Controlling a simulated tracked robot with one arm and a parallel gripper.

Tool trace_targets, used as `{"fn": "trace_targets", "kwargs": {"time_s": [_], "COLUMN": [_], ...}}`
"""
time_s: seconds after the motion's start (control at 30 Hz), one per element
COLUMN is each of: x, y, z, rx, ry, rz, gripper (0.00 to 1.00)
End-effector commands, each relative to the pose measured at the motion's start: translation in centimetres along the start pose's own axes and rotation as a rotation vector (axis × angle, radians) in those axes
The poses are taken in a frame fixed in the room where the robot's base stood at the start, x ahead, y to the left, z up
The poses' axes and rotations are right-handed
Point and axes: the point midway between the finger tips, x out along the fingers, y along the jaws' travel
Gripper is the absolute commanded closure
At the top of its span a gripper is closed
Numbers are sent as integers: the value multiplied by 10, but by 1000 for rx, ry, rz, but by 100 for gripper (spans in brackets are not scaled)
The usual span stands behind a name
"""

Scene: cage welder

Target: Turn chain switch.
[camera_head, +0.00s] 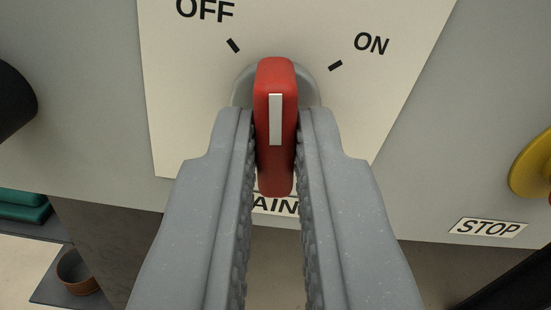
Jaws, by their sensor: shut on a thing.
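The chain switch (275,88) is a red rotary handle with a white line on it, set on a round grey base in a cream plate (185,130). Its white line stands upright in the picture and points between the OFF mark (233,46) at upper left and the ON mark (336,66) at upper right. My gripper (276,120) comes from below, with one grey finger on each side of the handle, and is shut on it. The fingers partly cover the base and a label below the handle, of which only the letters "AIN" show.
A grey panel surrounds the plate. A dark round part (12,102) sticks out at the left edge, and a yellow knob (532,165) at the right edge above a STOP label (488,227). At lower left are a teal item (22,207) and a small round bowl (76,272).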

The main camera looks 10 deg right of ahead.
Motion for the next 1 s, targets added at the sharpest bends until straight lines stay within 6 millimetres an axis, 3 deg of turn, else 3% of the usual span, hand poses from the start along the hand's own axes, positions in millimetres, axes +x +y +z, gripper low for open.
{"fn": "trace_targets", "kwargs": {"time_s": [0.5,1.0], "x": [-1,-1], "y": [-1,-2], "z": [3,4], "rx": [-439,-604], "ry": [-3,-5], "rz": [-2,-5], "gripper": [100,100]}}
